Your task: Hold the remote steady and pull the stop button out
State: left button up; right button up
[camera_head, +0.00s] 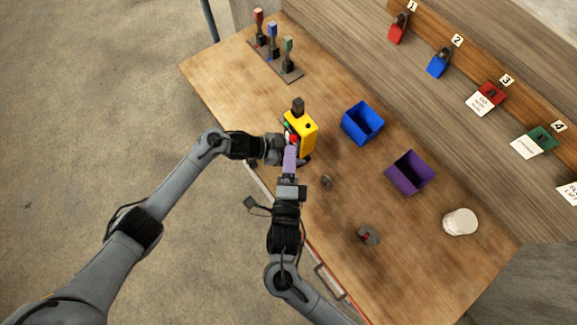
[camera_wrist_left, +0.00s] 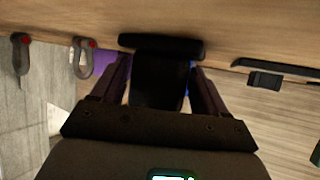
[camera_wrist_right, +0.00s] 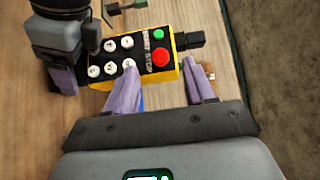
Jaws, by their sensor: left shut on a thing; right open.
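The yellow remote (camera_head: 307,137) stands near the table's front edge, its black button face toward my right gripper. In the right wrist view, the remote (camera_wrist_right: 136,76) shows several white buttons, a green button (camera_wrist_right: 158,34) and the red stop button (camera_wrist_right: 161,58). My left gripper (camera_head: 283,148) is shut on the remote's end opposite the stop button. In the left wrist view, the dark part of the remote (camera_wrist_left: 158,82) sits between its fingers. My right gripper (camera_wrist_right: 161,80) is open, its purple fingers on either side of the stop button; contact cannot be told.
A blue bin (camera_head: 362,123) and a purple bin (camera_head: 410,173) stand right of the remote. Two small shackles (camera_head: 326,183) (camera_head: 368,235) and a white jar (camera_head: 460,222) are farther right. A rack (camera_head: 290,73) with upright coloured pieces stands at the back left. Numbered padlocks hang along the back panel.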

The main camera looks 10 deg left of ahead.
aim_at(292, 140)
jog(key=shift+w+a, duration=0.15)
jog(key=shift+w, duration=1.75)
jog(key=shift+c, duration=0.3)
grip_shut()
jog(key=shift+s+a, duration=0.25)
jog(key=shift+s, duration=0.05)
jog(key=shift+o, duration=0.4)
grip_release()
jog(key=s+d, duration=0.1)
jog(key=s, duration=1.1)
